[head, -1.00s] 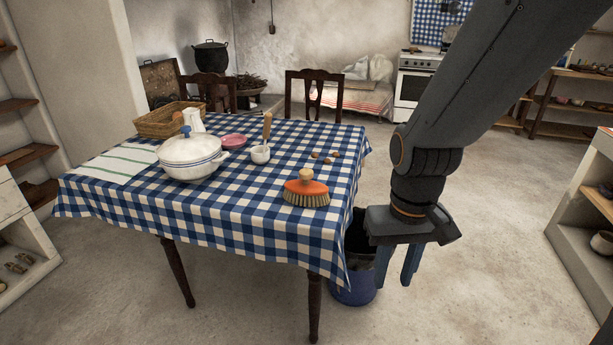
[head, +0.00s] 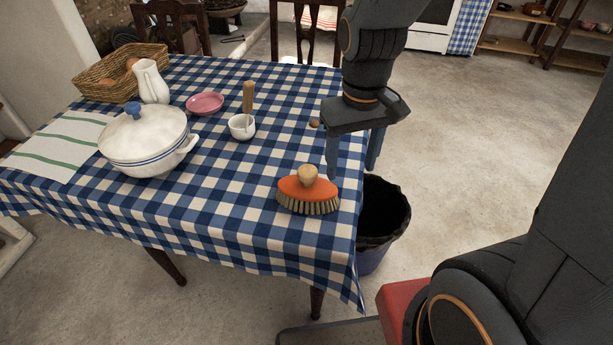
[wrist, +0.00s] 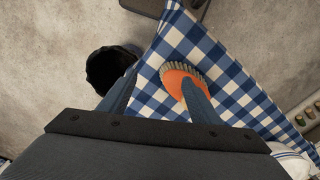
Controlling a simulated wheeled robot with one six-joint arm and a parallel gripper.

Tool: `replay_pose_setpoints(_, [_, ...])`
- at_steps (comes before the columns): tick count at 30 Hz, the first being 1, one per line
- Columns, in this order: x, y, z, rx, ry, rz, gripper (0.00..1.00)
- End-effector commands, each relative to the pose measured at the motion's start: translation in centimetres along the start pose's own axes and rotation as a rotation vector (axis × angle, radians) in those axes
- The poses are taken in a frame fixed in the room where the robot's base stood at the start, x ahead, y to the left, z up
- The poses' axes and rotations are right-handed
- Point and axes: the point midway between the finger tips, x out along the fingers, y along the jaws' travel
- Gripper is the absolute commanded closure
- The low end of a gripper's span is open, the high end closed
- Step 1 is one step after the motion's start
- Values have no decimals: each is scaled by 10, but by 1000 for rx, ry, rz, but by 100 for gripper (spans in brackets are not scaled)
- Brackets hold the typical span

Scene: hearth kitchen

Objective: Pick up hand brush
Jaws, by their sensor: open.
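The hand brush (head: 308,191) has an orange oval body, a round wooden knob on top and pale bristles below. It rests bristles down on the blue-checked tablecloth near the table's right edge. My gripper (head: 352,172) is open and empty, pointing down just behind and to the right of the brush. In the wrist view, the brush (wrist: 174,80) lies beside the right finger, which hides part of it. The gap between the fingertips (wrist: 164,82) shows cloth at the table edge, and the left finger is outside the brush.
A white tureen (head: 147,145), a jug (head: 150,82), a wicker basket (head: 105,80), a pink dish (head: 205,103) and a white mortar (head: 242,127) stand farther left. A dark-lined bin (head: 385,212) stands on the floor right of the table. The cloth around the brush's left is clear.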

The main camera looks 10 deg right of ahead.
Motion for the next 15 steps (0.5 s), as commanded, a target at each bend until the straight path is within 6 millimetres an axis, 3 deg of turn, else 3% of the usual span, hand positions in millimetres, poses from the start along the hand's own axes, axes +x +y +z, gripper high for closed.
replay_pose_setpoints(1, [-17, -15, -10, -57, -3, 0, 43])
replay_pose_setpoints(7, [-40, -61, -43, -226, -3, 2, 43])
replay_pose_setpoints(11, [-42, -76, -52, -277, -3, 2, 43])
replay_pose_setpoints(15, [-31, -79, -54, -288, -5, 3, 43])
